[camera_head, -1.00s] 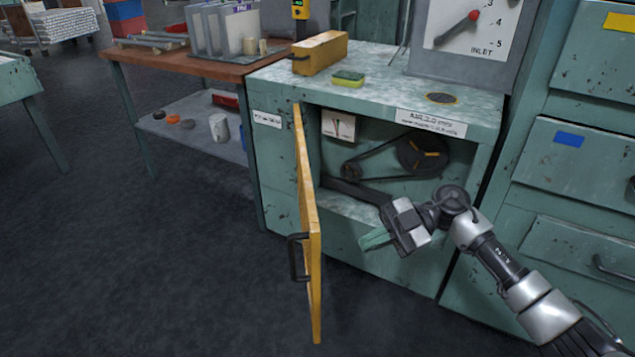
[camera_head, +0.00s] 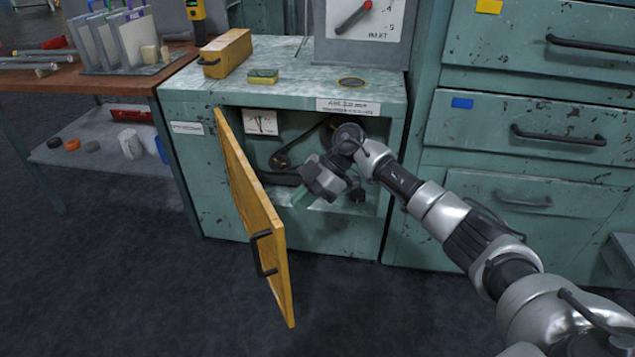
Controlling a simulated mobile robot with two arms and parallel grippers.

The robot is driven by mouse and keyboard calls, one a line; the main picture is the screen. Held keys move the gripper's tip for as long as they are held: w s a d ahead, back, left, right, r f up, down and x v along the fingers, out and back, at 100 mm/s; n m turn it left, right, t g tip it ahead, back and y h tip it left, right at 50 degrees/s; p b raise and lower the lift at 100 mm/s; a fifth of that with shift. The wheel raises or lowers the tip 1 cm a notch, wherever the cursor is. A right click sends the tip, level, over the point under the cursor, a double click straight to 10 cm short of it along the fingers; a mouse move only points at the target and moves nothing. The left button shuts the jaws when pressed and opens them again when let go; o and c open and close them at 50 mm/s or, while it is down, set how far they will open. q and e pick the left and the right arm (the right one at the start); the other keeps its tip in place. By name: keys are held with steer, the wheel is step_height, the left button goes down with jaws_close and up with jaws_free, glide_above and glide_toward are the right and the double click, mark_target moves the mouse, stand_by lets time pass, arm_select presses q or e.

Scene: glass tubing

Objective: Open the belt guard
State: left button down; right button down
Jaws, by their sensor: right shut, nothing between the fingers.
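The belt guard is a yellow door (camera_head: 246,200) on the front of the green cabinet (camera_head: 188,195). It stands swung outward from its left side, well away from the opening. Its black handle (camera_head: 262,253) is on the outer face near the free edge. Inside the cabinet a dark belt and pulley (camera_head: 280,160) show, partly hidden by my arm. My right gripper (camera_head: 303,196) is shut and empty, in front of the opening, to the right of the door and apart from its handle. My left gripper is not in view.
On the cabinet top are a yellow box (camera_head: 226,55), a sponge (camera_head: 263,76) and a gauge panel (camera_head: 361,38). A wooden bench (camera_head: 90,76) with plates and tubes stands left. Green drawers (camera_head: 530,145) stand right. The floor before the door is clear.

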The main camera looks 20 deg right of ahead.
mark_target(276, 215)
steer(key=shift+a+r, duration=0.15)
steer(key=shift+a, duration=1.65)
steer(key=shift+s+a, duration=0.1)
